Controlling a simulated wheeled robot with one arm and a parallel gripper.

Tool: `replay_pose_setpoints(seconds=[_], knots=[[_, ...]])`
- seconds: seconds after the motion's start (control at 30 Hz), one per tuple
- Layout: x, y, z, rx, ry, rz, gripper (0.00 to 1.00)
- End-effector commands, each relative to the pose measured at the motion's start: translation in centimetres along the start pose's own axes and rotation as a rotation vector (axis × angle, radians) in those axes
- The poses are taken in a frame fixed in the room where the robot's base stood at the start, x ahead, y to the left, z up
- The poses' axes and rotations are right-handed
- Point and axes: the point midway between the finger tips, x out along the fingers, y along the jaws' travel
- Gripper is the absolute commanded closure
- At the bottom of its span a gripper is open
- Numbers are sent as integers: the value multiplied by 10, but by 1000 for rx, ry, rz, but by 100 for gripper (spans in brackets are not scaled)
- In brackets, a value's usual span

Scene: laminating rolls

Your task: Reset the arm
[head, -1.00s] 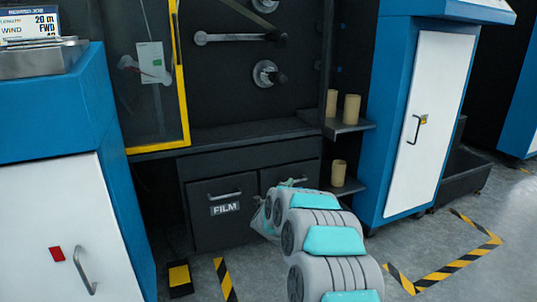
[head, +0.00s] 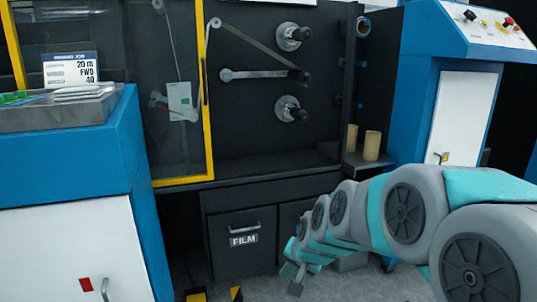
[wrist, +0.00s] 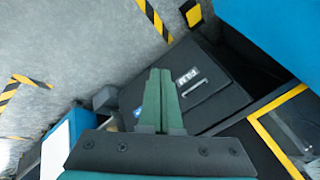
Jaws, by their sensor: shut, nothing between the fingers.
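My gripper (wrist: 158,100) shows in the wrist view with its two green fingers together and nothing between them. In the head view my gripper (head: 296,281) is low, at the end of my grey and teal arm, in front of the dark cabinet under the machine. The FILM drawer (head: 244,240) is closed, to the left of the gripper. The drawer also shows in the wrist view (wrist: 195,92), beyond and to the right of the fingers.
The laminating machine has a yellow-framed door (head: 208,130) and rollers (head: 290,107). Two cardboard cores (head: 372,145) stand on a side shelf. A blue cabinet (head: 70,150) stands at left and a control console (head: 480,50) at right. Striped floor markings (wrist: 155,20) cross the grey floor.

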Motion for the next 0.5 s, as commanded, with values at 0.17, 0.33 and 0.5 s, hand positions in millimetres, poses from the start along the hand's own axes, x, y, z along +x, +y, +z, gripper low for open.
replay_pose_setpoints(seconds=[0.17, 0.33, 0.5], knots=[[-63, 53, 70, -162, -166, 132, 100], [-120, 110, 137, -285, -342, 256, 100], [-168, 157, 190, -357, -488, 350, 100]])
